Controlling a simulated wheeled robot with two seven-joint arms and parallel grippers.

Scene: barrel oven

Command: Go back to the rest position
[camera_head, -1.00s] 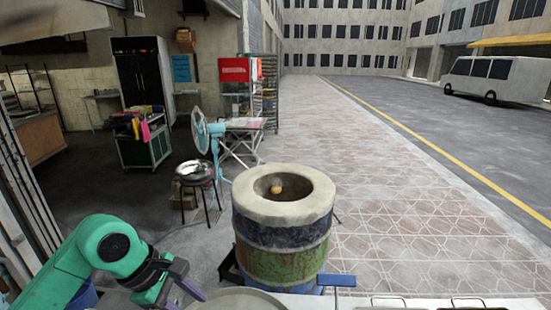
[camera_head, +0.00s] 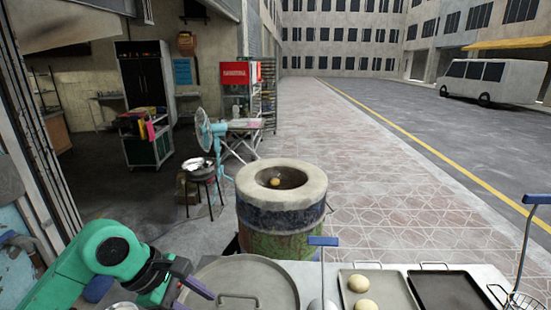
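My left arm, green with a dark gripper (camera_head: 190,291), is at the lower left. Its fingers look spread apart with nothing between them, beside the left edge of a round metal lid or pan (camera_head: 245,283). My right arm and gripper are not in view. The barrel oven (camera_head: 282,212), with a pale stone rim and a blue and green body, stands beyond the table. A small golden piece of bread or dough (camera_head: 274,182) shows inside its mouth.
A table (camera_head: 330,262) runs along the bottom. It holds a tray (camera_head: 395,290) with pale dough balls (camera_head: 359,284) and a dark tray (camera_head: 452,290). Blue-handled tools (camera_head: 323,241) stand at the table. A fan (camera_head: 205,132) and a pan on a stand (camera_head: 198,168) are behind left. Pavement at right is clear.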

